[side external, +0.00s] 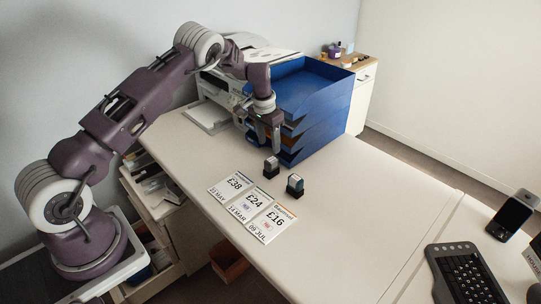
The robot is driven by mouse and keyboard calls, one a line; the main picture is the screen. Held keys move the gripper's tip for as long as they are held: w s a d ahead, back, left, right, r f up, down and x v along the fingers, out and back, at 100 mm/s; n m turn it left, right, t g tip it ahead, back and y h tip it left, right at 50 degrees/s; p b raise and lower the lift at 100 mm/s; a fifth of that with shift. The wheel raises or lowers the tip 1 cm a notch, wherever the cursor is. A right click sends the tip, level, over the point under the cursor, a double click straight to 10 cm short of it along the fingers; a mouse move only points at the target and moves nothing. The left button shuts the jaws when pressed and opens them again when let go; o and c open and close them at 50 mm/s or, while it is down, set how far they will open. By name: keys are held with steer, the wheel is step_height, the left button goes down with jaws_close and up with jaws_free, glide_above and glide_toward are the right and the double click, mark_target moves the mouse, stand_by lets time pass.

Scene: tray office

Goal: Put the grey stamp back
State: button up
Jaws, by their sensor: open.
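A small grey stamp (271,166) stands upright on the white desk, in front of the blue tray stack. A second stamp, dark with a teal part (295,185), stands a little nearer and to the right. My gripper (269,136) is open and points down above the grey stamp, apart from it. Nothing shows between its fingers. The exact gap and sideways offset from the stamp are hard to tell in this one view.
Three price cards (250,206) lie in front of the stamps. The blue tray stack (318,92) rises close behind my gripper, with a white printer (222,82) to its left. The desk's middle right is clear.

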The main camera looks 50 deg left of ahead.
steer(key=s+d+r+t, duration=0.1)
steer(key=s+d+r, duration=0.3)
steer(key=r, duration=0.5)
steer(key=s+d+r, duration=0.3)
steer(key=s+r, duration=0.2)
steer(key=r, duration=0.4)
steer(key=s+d+r+t, duration=0.1)
steer(key=s+d+r, duration=0.3)
steer(key=r, duration=0.4)
steer(key=s+d+r+t, duration=0.1)
steer(key=s+d+r, duration=0.15)
steer(key=s, duration=0.35)
steer(key=s+d+r, duration=0.2)
steer(key=s+r, duration=0.1)
steer(key=s, duration=0.4)
steer(key=s+d+f+t, duration=0.1)
steer(key=s+f, duration=0.2)
steer(key=s, duration=1)
steer(key=shift+s+d, duration=0.3)
steer(key=shift+d, duration=0.1)
steer(key=shift+f, duration=0.1)
